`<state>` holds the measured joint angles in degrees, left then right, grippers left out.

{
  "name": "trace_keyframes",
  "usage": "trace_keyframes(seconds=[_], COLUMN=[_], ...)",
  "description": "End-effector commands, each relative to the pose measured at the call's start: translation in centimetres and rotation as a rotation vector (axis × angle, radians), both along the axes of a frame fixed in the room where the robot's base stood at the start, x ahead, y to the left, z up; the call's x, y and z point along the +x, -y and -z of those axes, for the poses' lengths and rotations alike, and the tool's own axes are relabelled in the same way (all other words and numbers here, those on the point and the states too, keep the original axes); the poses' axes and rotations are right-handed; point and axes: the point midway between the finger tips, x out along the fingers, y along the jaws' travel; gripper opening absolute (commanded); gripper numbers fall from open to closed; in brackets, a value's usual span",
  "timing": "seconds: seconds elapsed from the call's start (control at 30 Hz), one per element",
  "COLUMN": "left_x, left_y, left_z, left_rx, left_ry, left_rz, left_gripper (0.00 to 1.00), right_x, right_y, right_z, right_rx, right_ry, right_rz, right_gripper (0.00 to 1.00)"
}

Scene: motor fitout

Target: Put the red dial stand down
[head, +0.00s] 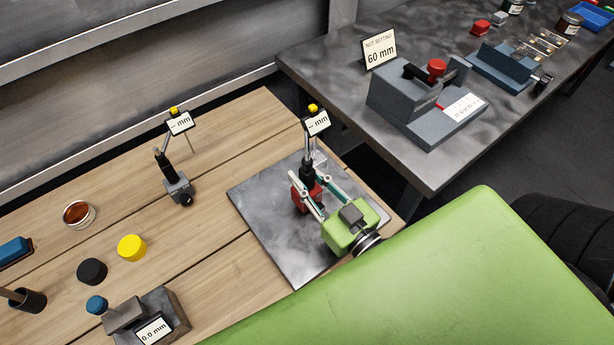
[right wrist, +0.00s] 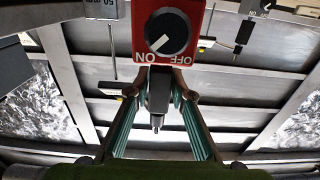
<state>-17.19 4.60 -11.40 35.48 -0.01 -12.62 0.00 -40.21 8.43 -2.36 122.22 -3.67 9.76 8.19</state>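The red dial stand (head: 299,199) has a red base, a dark post and a yellow-topped display reading "-- mm". In the head view it is upright over the grey steel plate (head: 264,208); I cannot tell whether its base touches the plate. My right gripper (head: 308,174) is shut on its post, with a finger on each side. In the right wrist view the red base (right wrist: 192,20), with a black ON/OFF knob, fills the top middle, and the fingertips (right wrist: 159,82) close on the dark post. My left gripper is not in view.
A grey dial stand (head: 177,188) stands left on the wooden table. A yellow cap (head: 131,248), a black cap (head: 91,271) and a "0.0 mm" gauge block (head: 172,306) are further left. A "60 mm" sign (head: 379,52) and a grey fixture (head: 402,100) stand on the dark bench.

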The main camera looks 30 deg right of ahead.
Motion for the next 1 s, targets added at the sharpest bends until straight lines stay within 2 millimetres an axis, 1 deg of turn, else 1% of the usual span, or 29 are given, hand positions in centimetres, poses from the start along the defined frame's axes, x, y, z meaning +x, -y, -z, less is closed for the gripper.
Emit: trace_keyframes(seconds=[0.03,0.07,0.37,0.47,0.53,0.6,1.0], left_x=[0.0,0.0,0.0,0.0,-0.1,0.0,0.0], left_y=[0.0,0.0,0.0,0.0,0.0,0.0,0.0], left_z=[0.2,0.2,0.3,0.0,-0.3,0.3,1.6], left_rx=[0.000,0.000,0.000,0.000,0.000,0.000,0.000], left_ry=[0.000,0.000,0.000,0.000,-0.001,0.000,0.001], left_rz=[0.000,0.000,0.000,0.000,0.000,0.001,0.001], left_gripper=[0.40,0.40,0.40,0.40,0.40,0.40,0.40], right_x=[-0.3,-0.3,-0.4,-0.4,-0.5,-1.7,-8.8], right_y=[-0.1,-0.1,-0.2,-0.3,-0.3,0.0,1.1], right_z=[1.8,1.8,1.9,1.2,0.4,1.0,0.4], right_rx=[0.005,0.006,0.009,0.010,0.010,0.009,0.005], right_ry=[-0.037,-0.038,-0.041,-0.041,-0.041,-0.045,-0.032], right_rz=[0.000,0.000,-0.001,-0.002,-0.002,-0.001,0.000], right_gripper=[0.34,0.34,0.34,0.34,0.34,0.34,0.34])
